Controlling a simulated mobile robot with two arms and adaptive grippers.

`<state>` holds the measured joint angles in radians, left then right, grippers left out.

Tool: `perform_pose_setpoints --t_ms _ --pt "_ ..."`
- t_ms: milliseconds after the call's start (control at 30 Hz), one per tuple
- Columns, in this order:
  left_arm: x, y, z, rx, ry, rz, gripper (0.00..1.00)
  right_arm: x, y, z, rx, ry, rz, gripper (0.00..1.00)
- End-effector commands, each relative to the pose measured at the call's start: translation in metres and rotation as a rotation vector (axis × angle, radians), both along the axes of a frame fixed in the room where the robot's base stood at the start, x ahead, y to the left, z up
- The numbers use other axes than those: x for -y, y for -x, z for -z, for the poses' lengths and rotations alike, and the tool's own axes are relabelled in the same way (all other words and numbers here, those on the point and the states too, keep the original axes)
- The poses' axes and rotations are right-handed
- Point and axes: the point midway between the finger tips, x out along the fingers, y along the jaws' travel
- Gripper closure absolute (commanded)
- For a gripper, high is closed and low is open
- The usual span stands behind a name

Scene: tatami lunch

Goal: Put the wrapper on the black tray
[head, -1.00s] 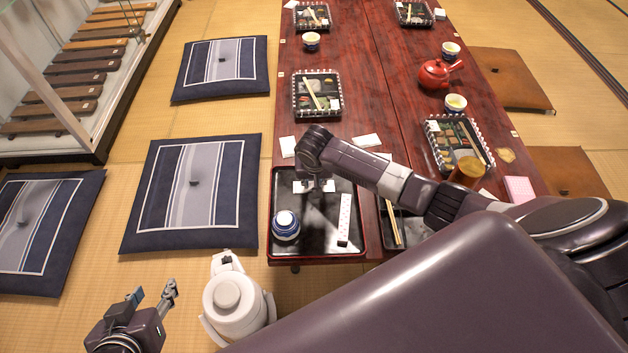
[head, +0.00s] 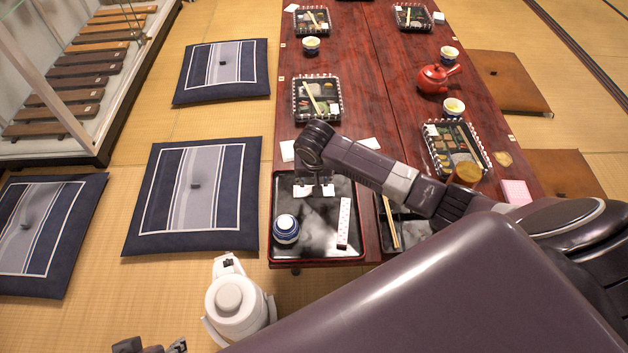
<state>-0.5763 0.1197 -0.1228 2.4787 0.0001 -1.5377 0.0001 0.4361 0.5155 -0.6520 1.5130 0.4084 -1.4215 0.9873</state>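The wrapper (head: 343,222), a narrow white paper strip with small dark marks, lies flat on the right part of the black tray (head: 318,257), which has a red rim. The tray sits at the table's near left corner. My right gripper (head: 315,190) points down over the tray's far part, left of and beyond the wrapper. Its two pale fingertips are apart with nothing between them. My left gripper (head: 152,347) shows only partly at the bottom edge, far from the tray; its fingertips are apart and look empty.
A blue and white cup (head: 286,229) stands on the tray's left side. A second dark tray (head: 414,234) with chopsticks (head: 391,222) lies to the right, partly under my arm. A white pot (head: 236,300) stands near the front. Bento boxes (head: 317,99) and a red teapot (head: 437,78) are farther back.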

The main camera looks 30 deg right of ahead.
Motion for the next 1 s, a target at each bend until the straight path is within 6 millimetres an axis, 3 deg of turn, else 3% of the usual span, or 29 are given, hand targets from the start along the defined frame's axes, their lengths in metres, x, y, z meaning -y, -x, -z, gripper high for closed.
perform_pose_setpoints --t_ms 67,200,400,567,667,833,1000 --pt "-0.004 0.014 -0.008 -0.054 -0.011 -0.005 0.6 -0.002 0.005 -0.022 0.001 0.0 -0.001 0.6" --pt "-0.003 0.011 -0.012 -0.051 -0.01 -0.003 0.6 -0.006 0.012 -0.048 0.001 0.0 0.0 0.6" --pt "-0.002 0.005 0.009 -0.059 -0.01 -0.002 0.6 -0.008 0.017 -0.064 0.0 0.001 0.001 0.6" --pt "-0.001 0.003 0.014 -0.059 -0.009 -0.002 0.6 -0.02 0.029 -0.061 -0.008 -0.012 -0.038 0.6" --pt "-0.001 0.003 0.015 -0.059 -0.009 -0.002 0.6 -0.043 0.053 -0.049 -0.015 -0.035 -0.129 0.6" --pt "-0.001 0.003 0.015 -0.058 -0.009 -0.002 0.6 -0.086 0.117 -0.035 -0.008 -0.08 -0.336 0.6" --pt "-0.001 0.003 0.015 -0.058 -0.01 -0.002 0.6 -0.096 0.18 -0.037 0.012 -0.076 -0.484 0.6"
